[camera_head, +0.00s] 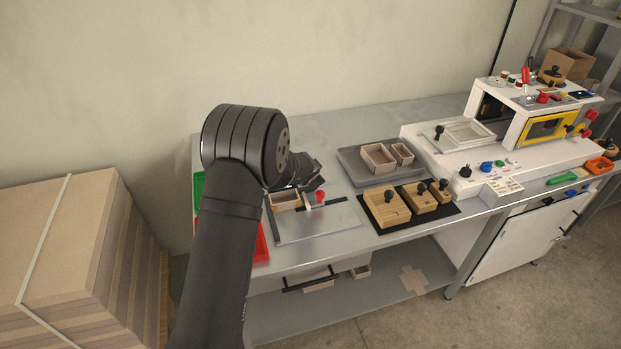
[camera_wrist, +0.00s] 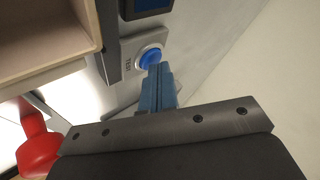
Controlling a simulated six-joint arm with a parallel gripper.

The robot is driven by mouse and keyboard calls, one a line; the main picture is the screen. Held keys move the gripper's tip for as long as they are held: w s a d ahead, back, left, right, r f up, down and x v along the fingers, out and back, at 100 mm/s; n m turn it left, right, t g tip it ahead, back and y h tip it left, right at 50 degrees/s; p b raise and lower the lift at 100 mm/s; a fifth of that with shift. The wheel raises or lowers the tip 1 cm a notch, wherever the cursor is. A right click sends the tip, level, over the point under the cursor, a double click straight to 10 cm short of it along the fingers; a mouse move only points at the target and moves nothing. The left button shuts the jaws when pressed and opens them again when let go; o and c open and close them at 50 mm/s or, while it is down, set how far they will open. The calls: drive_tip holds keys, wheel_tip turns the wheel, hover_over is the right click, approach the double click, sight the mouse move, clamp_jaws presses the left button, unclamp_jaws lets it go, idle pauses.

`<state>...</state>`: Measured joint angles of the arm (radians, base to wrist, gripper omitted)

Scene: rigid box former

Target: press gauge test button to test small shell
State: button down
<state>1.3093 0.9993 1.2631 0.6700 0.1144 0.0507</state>
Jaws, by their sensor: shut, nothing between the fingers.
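The blue test button (camera_wrist: 151,57) sits in a pale round bezel on the gauge panel, with small lettering beside it. My gripper (camera_wrist: 158,70) is shut and empty, its blue fingertips at the near edge of the button. I cannot tell whether they touch it. A small cardboard shell (camera_wrist: 35,35) fills the upper left of the wrist view; in the head view the shell (camera_head: 285,200) sits on the gauge at the left end of the bench. A dark display (camera_wrist: 148,6) is just beyond the button. In the head view my wrist hides the button.
A red knob (camera_wrist: 38,146) stands near the shell. Right of the gauge plate (camera_head: 325,224) are a grey tray (camera_head: 352,165) with two shells and wooden blocks (camera_head: 384,208) with black knobs. A red bin (camera_head: 261,246) lies at the bench's left end.

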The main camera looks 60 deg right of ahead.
drive_tip(key=shift+r, duration=0.25)
drive_tip(key=shift+r, duration=2.6)
drive_tip(key=shift+w+f, duration=0.1)
drive_tip(key=shift+f, duration=0.45)
drive_tip(key=shift+w+d+r, duration=0.15)
drive_tip(key=shift+d, duration=0.1)
wheel_tip(320, 180, up, 5)
drive_tip(key=shift+r, duration=0.1)
